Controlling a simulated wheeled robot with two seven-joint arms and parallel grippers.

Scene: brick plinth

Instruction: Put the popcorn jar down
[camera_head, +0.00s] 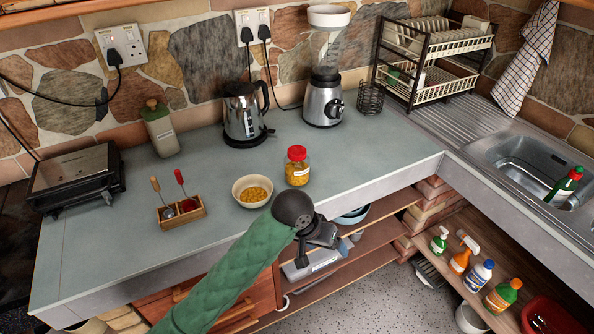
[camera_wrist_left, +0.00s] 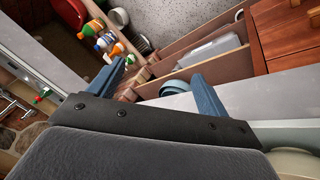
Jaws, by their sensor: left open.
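The popcorn jar (camera_head: 297,172), clear with yellow kernels and a red lid, stands upright on the grey counter (camera_head: 350,165) near its front edge. My left gripper (camera_head: 322,238) is in front of the jar, past the counter's front edge, apart from it. In the left wrist view its two blue-grey fingers (camera_wrist_left: 162,84) are spread with nothing between them. The jar does not show in the left wrist view. My right gripper is not in view.
A bowl of yellow kernels (camera_head: 253,195) stands left of the jar. Behind are a kettle (camera_head: 243,115) and a blender (camera_head: 323,97). A utensil holder (camera_head: 182,213) and a black toaster-like appliance (camera_head: 77,180) are at left. The counter right of the jar is clear.

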